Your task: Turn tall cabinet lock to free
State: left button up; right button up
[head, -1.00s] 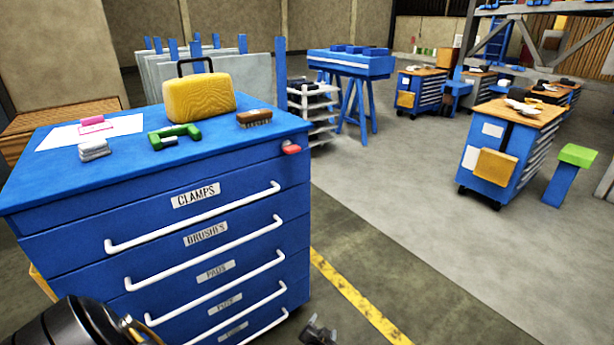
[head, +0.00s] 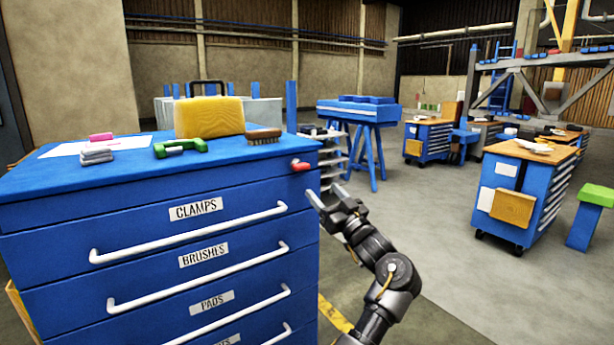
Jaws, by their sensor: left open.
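The tall cabinet (head: 60,245) is a blue drawer cabinet filling the left of the head view, with white bar handles and labels such as CLAMPS, BRUSHES and PADS. Its lock (head: 301,166) is a small red piece at the upper right corner of the front, above the top drawer's handle end. My left gripper (head: 327,196) is open and empty, just right of the cabinet's right edge and a little below the lock. It appears apart from the lock. My right gripper is not in view.
On the cabinet top are a yellow case (head: 209,118), a brush (head: 264,136), a green clamp (head: 180,147) and grey pads (head: 97,156). A shelf rack (head: 333,150) stands behind the gripper. The floor to the right is clear up to a blue workbench cart (head: 515,180).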

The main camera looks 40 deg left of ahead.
aim_at(299, 166)
pick_arm(q)
jog(key=x, duration=1)
jog(key=shift+a+f, duration=0.1)
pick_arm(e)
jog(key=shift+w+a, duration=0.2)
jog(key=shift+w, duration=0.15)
pick_arm(q)
jog(key=shift+c, duration=0.4)
